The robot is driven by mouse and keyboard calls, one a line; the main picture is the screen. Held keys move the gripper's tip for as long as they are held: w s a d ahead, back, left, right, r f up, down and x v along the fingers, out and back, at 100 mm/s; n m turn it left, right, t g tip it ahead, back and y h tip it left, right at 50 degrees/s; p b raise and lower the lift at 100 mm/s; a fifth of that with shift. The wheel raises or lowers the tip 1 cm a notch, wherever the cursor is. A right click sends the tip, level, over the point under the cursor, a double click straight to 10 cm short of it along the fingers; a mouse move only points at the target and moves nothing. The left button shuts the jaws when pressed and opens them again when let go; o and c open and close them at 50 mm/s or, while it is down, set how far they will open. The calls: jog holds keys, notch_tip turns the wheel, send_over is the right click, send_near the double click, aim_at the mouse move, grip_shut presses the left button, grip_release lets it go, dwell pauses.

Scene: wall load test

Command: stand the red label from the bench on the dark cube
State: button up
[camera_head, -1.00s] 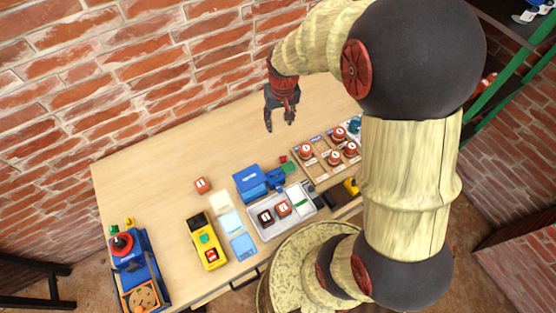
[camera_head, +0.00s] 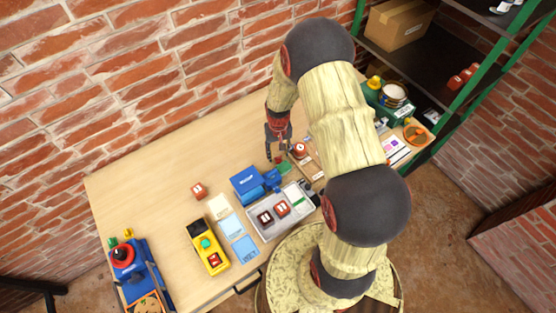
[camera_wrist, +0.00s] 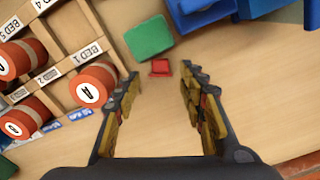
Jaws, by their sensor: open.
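The red label (camera_wrist: 160,67) is a small red piece on the bench. In the wrist view it lies just beyond and between my fingertips, apart from them, close to a green block (camera_wrist: 149,38). In the head view my gripper hides most of it. My gripper (camera_head: 279,156) points down over the bench behind the blue vice; in the wrist view it (camera_wrist: 161,82) is open with nothing between its fingers. The dark cube (camera_head: 265,218) with a white face mark sits in the grey tray (camera_head: 256,234), beside a red cube (camera_head: 282,208).
A blue vice (camera_head: 247,183) stands close to my gripper. A wooden rack with red cylinders (camera_wrist: 95,84) is on the other side. The back left of the bench is clear.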

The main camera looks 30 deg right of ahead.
aim_at(278, 160)
notch_tip(278, 160, down, 3)
jog(key=shift+f, duration=0.15)
jog(key=c, duration=0.3)
jog(key=c, duration=0.4)
jog(key=shift+c, duration=0.3)
